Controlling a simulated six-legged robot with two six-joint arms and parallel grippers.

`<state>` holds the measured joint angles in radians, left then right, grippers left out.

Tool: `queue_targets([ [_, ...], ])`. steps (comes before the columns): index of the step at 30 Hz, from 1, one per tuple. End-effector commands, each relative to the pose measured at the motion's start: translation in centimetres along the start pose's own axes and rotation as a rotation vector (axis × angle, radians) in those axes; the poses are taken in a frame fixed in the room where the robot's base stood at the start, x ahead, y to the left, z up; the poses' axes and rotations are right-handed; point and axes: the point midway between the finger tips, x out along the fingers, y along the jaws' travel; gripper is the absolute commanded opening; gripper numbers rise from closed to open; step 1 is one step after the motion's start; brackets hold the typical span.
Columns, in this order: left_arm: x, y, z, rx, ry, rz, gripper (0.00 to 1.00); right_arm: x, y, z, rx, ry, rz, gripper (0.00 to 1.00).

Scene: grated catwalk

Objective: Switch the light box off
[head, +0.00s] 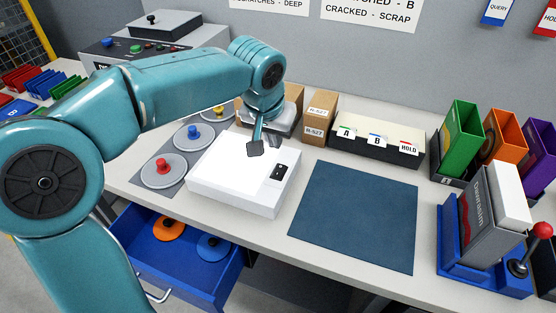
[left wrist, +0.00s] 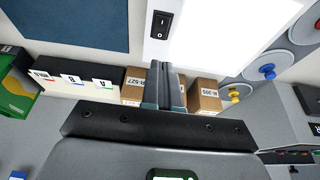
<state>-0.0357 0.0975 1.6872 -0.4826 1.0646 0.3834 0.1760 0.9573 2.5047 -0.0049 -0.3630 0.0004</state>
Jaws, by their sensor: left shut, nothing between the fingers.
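The light box (head: 225,170) is a white flat box on the bench with a bright, glowing top panel, which also shows in the left wrist view (left wrist: 225,30). A black rocker switch (head: 279,172) sits on its right side. In the left wrist view the switch (left wrist: 162,25) shows marks on its face. My left gripper (head: 255,148) is shut and empty, above the panel, up and left of the switch in the head view. In the left wrist view its fingertips (left wrist: 165,68) point toward the switch with a gap between. My right gripper is not in view.
A dark blue mat (head: 358,215) lies right of the box. Discs with coloured knobs (head: 163,170) stand to its left. Cardboard boxes (head: 317,120) and a card file (head: 376,145) stand behind. An open blue drawer (head: 180,265) juts out below the bench edge.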

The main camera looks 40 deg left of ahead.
Motion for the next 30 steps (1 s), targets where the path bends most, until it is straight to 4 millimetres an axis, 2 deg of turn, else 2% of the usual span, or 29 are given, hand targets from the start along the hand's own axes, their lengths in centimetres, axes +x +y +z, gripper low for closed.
queue_targets([
  [1, 1.3, -0.1, 0.1, -0.001, -0.006, -0.002, 0.0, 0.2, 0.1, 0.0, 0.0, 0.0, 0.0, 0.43],
  [6, 4.9, -0.1, 0.1, 0.0, -0.005, -0.002, 0.0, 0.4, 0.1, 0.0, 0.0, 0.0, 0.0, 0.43],
  [12, 7.9, -0.1, 0.7, 0.0, -0.003, -0.002, 0.0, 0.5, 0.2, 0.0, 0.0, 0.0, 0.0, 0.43],
  [18, 9.0, 0.0, 0.8, 0.001, 0.0, 0.0, 0.0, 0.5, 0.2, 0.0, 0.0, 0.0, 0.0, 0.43],
  [30, 9.4, 0.0, 0.9, 0.0, 0.001, 0.0, 0.0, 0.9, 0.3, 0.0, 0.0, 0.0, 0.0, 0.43],
])
